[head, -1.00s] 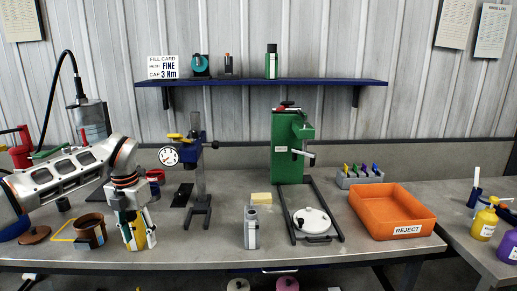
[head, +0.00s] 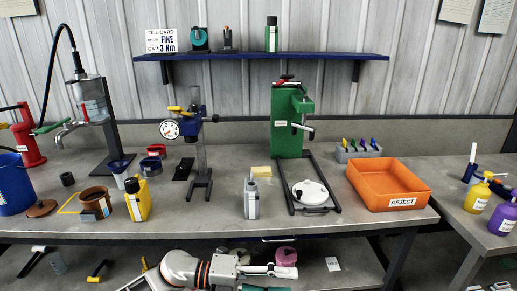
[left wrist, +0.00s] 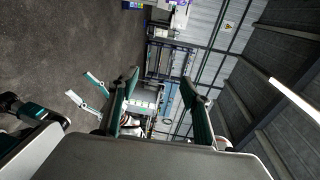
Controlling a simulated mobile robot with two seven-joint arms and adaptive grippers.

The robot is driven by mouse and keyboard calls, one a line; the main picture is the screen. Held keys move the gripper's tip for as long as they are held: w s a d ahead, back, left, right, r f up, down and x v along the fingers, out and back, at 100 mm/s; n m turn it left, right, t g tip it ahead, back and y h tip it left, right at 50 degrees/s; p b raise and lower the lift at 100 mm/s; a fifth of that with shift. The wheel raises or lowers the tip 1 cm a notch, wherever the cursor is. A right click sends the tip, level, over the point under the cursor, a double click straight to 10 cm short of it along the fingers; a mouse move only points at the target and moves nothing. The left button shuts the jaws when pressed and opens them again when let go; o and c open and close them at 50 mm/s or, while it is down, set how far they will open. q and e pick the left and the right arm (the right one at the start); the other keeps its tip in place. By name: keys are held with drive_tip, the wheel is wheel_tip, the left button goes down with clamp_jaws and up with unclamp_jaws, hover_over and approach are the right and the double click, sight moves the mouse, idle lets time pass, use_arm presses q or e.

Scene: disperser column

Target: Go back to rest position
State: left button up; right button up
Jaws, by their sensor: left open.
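My left gripper (head: 280,271) is low in the head view, in front of the bench and below its top edge, with the arm lying almost level. In the left wrist view its two fingers (left wrist: 160,88) stand apart with nothing between them. It is open and clear of the bench-top objects. A yellow bottle (head: 138,201) stands upright on the bench at left.
The bench holds a brown pot (head: 95,202), a grey canister (head: 251,199), a white round lid (head: 310,193) and an orange reject bin (head: 388,186). A pink item (head: 286,256) is on the lower shelf behind my left gripper. The left wrist view shows open floor (left wrist: 70,45).

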use_arm(q)
drive_tip(key=a+f+n+t+y, duration=0.4)
drive_tip(key=a+n+t, duration=0.3)
drive_tip(key=n, duration=0.5)
drive_tip(key=a+f+n+t+y, duration=0.35)
drive_tip(key=a+n+t, duration=0.25)
drive_tip(key=n+t, duration=0.45)
drive_tip(key=s+a+f+n+g+y, duration=0.6)
drive_tip(key=s+a+f+n, duration=0.4)
drive_tip(key=f, duration=0.7)
drive_tip(key=s+a, duration=0.2)
drive_tip(key=s, duration=0.2)
drive_tip(key=shift+s+a+y, duration=0.25)
drive_tip(key=shift+a+y, duration=0.1)
drive_tip(key=shift+a, duration=0.05)
